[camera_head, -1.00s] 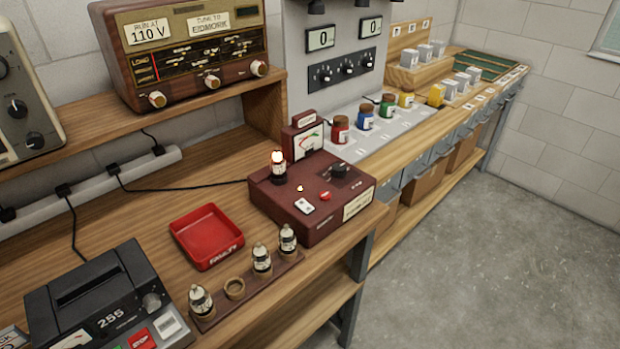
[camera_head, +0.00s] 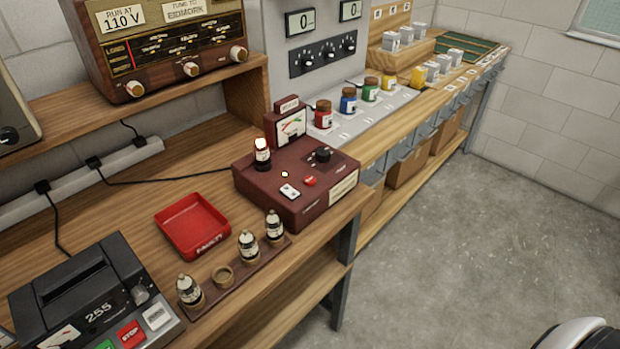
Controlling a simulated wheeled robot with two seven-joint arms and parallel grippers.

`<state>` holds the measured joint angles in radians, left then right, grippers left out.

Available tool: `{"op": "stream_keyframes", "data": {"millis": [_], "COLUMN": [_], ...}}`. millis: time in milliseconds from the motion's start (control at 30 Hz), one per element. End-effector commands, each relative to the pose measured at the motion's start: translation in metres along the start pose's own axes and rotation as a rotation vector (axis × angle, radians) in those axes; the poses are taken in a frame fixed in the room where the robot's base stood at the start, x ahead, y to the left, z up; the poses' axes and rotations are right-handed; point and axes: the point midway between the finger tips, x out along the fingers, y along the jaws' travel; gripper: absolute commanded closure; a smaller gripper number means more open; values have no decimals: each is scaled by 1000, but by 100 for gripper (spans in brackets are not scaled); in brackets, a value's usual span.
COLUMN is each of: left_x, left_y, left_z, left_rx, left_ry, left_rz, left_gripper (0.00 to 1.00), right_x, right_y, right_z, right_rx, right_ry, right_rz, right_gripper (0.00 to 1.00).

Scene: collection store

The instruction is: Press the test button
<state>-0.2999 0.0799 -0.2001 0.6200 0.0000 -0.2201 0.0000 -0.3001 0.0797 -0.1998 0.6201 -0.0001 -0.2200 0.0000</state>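The maroon tube tester (camera_head: 270,203) stands on the wooden bench in the middle of the view. A red button (camera_head: 309,181) is on its top, beside a white switch (camera_head: 290,191) and in front of a black knob (camera_head: 322,155). A glowing tube (camera_head: 262,153) stands upright in the tester, and a small yellowish light shows near it. The tester's meter (camera_head: 291,126) rises at its back; its needle is too small to read. The lettering on the red button is too small to read. Neither gripper shows in the view.
A red tray (camera_head: 193,225) and a tube rack (camera_head: 232,276) with several tubes and one empty socket are left of the tester. A grey device (camera_head: 75,290) stands at the front left. A radio (camera_head: 165,50) is on the shelf.

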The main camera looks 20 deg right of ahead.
Motion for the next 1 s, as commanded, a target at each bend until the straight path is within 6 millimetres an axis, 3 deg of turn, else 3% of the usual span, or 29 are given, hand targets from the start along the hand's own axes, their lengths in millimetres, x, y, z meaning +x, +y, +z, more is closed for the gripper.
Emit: {"op": "stream_keyframes", "data": {"millis": [33,233,267,1000], "left_x": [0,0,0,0], "left_y": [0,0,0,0], "left_z": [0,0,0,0], "left_rx": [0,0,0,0], "left_ry": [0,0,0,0], "left_rz": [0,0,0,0], "left_gripper": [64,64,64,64], "right_x": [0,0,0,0], "right_y": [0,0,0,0], "right_z": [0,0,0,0], "right_rx": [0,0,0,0], "right_ry": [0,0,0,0], "right_rz": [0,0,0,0], "right_gripper": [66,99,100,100]}}
